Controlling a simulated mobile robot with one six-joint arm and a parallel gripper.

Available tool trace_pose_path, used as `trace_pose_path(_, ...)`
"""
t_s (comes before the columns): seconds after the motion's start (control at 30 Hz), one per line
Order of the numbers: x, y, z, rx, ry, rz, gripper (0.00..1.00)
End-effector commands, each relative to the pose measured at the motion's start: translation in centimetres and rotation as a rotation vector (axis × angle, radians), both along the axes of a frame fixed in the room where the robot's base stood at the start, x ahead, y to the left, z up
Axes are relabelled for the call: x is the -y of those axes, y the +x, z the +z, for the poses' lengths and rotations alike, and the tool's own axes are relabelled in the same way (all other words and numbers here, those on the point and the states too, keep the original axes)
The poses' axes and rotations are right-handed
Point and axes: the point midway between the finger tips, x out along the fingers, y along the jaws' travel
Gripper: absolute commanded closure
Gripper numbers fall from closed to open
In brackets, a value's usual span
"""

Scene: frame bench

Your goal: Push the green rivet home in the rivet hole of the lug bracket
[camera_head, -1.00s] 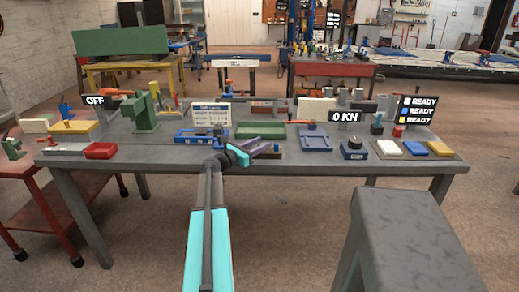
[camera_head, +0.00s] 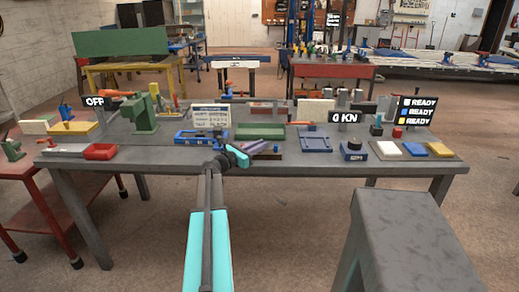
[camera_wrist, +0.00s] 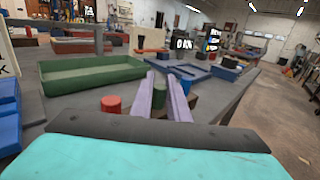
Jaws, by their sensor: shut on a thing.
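In the head view my gripper (camera_head: 262,146) is low over the front middle of the bench. A red cylinder (camera_wrist: 111,104) stands just left of the fingers. A brown block (camera_wrist: 194,101) is close beside the right finger.
A green tray (camera_head: 260,124) lies behind my gripper, also in the wrist view (camera_wrist: 92,86). A blue fixture (camera_head: 190,138) is at the left, a blue tray (camera_head: 316,147) at the right. A dark blue round-topped device (camera_head: 354,155) is farther right. The display (camera_head: 346,117) reads 0 KN.

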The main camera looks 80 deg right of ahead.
Motion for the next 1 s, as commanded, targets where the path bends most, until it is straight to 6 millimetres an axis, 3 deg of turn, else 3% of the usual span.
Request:
trace_pose_path(0.27, 0.0, 0.0, 0.9, 0.002, -0.001, 0.0, 1.0)
trace_pose_path(0.53, 0.0, 0.0, 3.5, 0.001, -0.002, 0.001, 1.0)
trace_pose_path(1.0, -5.9, 0.2, 3.9, 0.0, 0.0, 0.002, 1.0)
